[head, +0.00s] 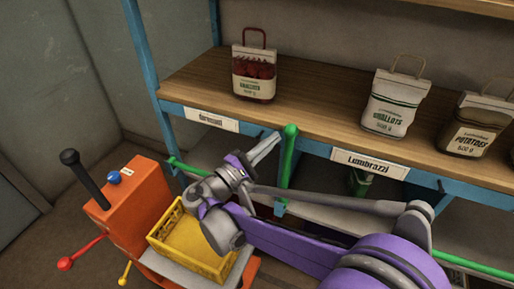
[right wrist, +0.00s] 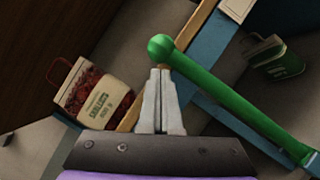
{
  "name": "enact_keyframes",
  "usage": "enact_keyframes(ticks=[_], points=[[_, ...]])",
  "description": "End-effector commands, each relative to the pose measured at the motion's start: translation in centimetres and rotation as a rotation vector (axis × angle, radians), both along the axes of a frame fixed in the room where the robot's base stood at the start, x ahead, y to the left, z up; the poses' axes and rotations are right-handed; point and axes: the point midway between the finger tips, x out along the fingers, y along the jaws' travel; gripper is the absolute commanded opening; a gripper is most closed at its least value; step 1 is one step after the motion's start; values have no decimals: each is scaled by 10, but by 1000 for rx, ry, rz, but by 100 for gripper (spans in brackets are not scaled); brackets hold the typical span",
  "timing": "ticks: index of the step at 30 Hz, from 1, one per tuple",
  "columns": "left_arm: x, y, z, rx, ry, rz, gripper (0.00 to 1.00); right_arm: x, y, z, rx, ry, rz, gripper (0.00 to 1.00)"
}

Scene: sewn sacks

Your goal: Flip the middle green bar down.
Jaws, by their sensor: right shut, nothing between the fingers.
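The middle green bar (head: 288,168) stands upright at the front of the shelf, between two white labels, with its round knob above the shelf edge. In the right wrist view the bar (right wrist: 235,105) runs from the knob at upper centre to the lower right. My right gripper (head: 275,140) is shut and empty, with its tips just left of the bar's upper part. In the right wrist view the tips (right wrist: 160,73) are just below the knob; I cannot tell whether they touch it. My left gripper is not in view.
The wooden shelf (head: 190,82) holds a red mesh sack (head: 254,82), a white shallots sack (head: 394,105) and a potatoes sack (head: 478,130). Other green bars lie roughly level at left (head: 187,168) and right (head: 470,264). A yellow crate (head: 158,246) sits on an orange cart (head: 140,207).

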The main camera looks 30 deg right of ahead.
Motion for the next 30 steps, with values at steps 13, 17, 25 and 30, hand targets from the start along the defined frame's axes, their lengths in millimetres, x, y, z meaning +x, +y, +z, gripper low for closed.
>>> enact_keyframes(ticks=[13,17,25,30], points=[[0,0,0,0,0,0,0,-3,-4,3,0,-1,0,0],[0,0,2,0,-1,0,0,-5,-6,4,7,-9,-1,0],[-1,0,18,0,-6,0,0,-30,-27,8,73,-86,-2,0],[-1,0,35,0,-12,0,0,-60,-53,7,158,-187,-4,0]])
